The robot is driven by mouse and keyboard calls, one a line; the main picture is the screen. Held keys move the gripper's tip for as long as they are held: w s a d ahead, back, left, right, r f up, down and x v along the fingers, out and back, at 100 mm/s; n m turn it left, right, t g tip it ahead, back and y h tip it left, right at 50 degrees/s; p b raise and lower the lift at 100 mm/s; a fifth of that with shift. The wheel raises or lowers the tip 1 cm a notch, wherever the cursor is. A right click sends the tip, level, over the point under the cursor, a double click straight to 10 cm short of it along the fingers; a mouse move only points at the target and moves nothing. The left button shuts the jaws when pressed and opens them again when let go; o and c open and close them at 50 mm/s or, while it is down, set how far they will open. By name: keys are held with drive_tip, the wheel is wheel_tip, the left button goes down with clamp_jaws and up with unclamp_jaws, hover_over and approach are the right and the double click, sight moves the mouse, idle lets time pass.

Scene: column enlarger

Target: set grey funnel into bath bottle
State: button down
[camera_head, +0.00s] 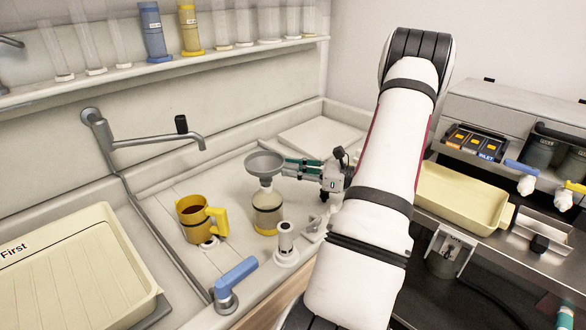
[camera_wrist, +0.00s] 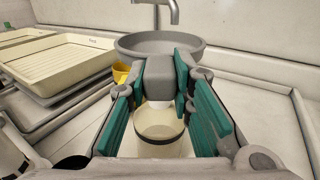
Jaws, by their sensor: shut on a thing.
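The grey funnel (camera_head: 264,161) has a wide bowl and sits upright directly above the bath bottle (camera_head: 267,216). The bottle is clear to cream-coloured with a dark band and a yellow base, and stands upright on the counter. My gripper (camera_head: 287,168) reaches in from the right and is shut on the funnel's side. In the wrist view the funnel bowl (camera_wrist: 160,43) lies beyond the fingertips, and a grey block of it is between the green-padded fingers. The bottle (camera_wrist: 160,140) shows below. The funnel's lower end meets the bottle's neck in view; I cannot tell whether it is inside.
A yellow jug (camera_head: 194,219) stands left of the bottle. A white-grey post (camera_head: 286,244) and a blue-handled valve (camera_head: 233,280) are in front. A tap (camera_head: 150,140) reaches over from behind. Cream trays (camera_head: 70,270) lie at the left, another (camera_head: 460,197) at the right.

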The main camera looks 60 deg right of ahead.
drive_tip(key=shift+f+b, duration=0.35)
drive_tip(key=shift+f, duration=0.5)
idle(0.3)
drive_tip(key=c, duration=1.1)
unclamp_jaws()
drive_tip(key=shift+s+d+r, duration=0.1)
drive_tip(key=shift+s, duration=0.2)
drive_tip(key=shift+s+d, duration=0.1)
drive_tip(key=shift+s, duration=0.25)
drive_tip(key=shift+p+v, duration=0.55)
drive_tip(key=shift+v, duration=0.45)
drive_tip(key=shift+s, duration=0.35)
drive_tip(key=shift+s+d, duration=0.1)
drive_tip(key=shift+s, duration=0.15)
